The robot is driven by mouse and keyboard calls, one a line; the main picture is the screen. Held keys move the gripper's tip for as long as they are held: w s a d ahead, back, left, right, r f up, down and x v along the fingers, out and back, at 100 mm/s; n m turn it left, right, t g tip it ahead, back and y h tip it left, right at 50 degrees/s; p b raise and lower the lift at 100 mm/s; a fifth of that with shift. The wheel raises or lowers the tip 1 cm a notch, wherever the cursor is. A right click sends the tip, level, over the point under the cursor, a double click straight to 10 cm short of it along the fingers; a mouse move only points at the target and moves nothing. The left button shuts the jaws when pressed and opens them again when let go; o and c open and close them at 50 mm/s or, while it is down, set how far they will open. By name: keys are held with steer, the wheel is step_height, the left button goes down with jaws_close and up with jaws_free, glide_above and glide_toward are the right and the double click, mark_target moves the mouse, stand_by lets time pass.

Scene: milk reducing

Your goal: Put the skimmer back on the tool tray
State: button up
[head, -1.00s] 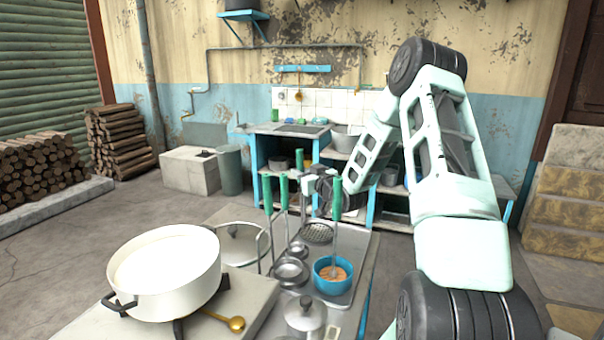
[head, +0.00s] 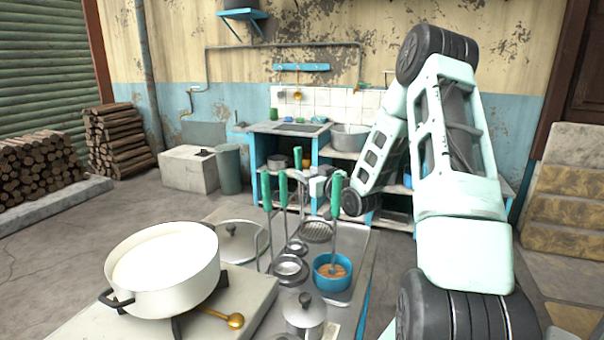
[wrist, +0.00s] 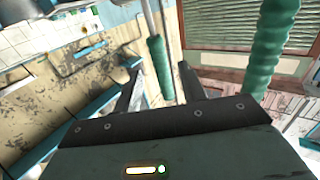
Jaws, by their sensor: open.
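The skimmer's round perforated head (head: 316,230) rests at the far part of the metal tool tray (head: 350,277). Its handle is hard to make out behind other tools and my gripper. My gripper (head: 318,187) is above that part of the tray, small and partly hidden by my wrist. In the wrist view, my gripper (wrist: 159,80) is open, with a green handle (wrist: 160,65) showing between the fingers, apart from them as far as I can tell. A second green handle (wrist: 262,45) is to the right, outside the fingers.
Green-handled ladles (head: 283,188) stand at the tray's left. A green-handled tool (head: 336,195) stands in a blue bowl (head: 322,275). A white pot (head: 165,272) is on the stove, with a golden spoon (head: 235,321) beside it. A lidded jar (head: 304,312) is in front.

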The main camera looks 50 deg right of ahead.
steer(key=s+a+b, duration=0.1)
steer(key=s, duration=0.6)
steer(key=shift+s+a, duration=0.3)
steer(key=shift+s, duration=0.05)
